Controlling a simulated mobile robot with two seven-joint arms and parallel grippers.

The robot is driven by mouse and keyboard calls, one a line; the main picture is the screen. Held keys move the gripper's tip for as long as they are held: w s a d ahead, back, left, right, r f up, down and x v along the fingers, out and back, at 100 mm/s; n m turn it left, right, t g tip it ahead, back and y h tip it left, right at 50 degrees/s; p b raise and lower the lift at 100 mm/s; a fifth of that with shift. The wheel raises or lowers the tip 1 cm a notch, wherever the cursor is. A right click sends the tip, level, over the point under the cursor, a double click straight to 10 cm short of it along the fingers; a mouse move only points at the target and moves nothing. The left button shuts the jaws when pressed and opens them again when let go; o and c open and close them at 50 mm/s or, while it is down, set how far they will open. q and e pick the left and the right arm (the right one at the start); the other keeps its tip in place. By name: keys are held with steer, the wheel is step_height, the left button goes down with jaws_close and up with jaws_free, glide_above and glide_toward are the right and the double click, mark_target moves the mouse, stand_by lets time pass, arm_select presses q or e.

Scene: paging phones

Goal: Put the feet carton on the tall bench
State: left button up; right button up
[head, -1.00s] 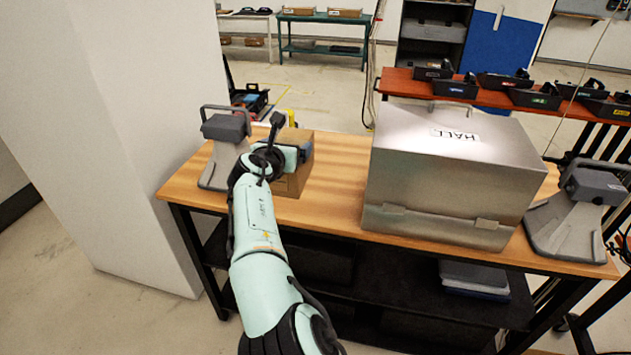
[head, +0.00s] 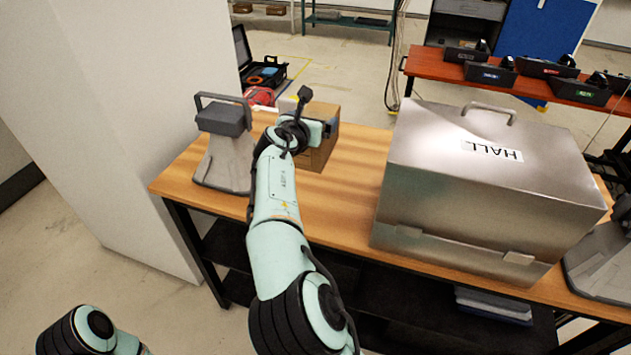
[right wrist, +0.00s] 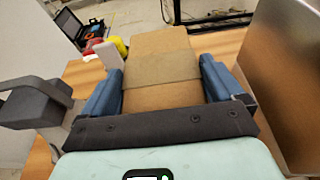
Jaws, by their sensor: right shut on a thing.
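A brown cardboard carton (head: 322,152) is at the back left of the wooden bench (head: 345,205), between a grey stand and a metal case. No label can be read on it, so I cannot tell from print that it is the feet carton. My right gripper (head: 318,130) is at the carton and hides part of it. In the right wrist view, the blue fingers of my right gripper (right wrist: 162,88) are on both sides of the carton (right wrist: 160,68), shut on it. I cannot tell whether the carton touches the bench top. My left gripper is out of view; part of my left arm shows at the lower left.
A metal case marked HALL (head: 480,180) stands right of the carton. A grey stand with a handle (head: 224,145) is close on the left, and a white pillar (head: 150,110) beyond it. A red-brown bench (head: 505,78) with several black trays is behind.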

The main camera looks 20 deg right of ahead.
mark_target(312, 161)
step_height(312, 161, down, 12)
steer(key=shift+s+f+b, duration=0.1)
steer(key=shift+s+b, duration=0.05)
steer(key=shift+b, duration=0.7)
steer(key=shift+f, duration=2.45)
steer(key=o, duration=1.5)
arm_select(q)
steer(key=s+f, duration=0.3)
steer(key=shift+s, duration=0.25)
arm_select(e)
steer(key=shift+a, duration=0.1)
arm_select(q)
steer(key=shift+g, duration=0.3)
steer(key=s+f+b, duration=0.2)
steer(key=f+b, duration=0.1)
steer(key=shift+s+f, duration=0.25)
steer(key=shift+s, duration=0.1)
arm_select(e)
steer(key=v, duration=1.2)
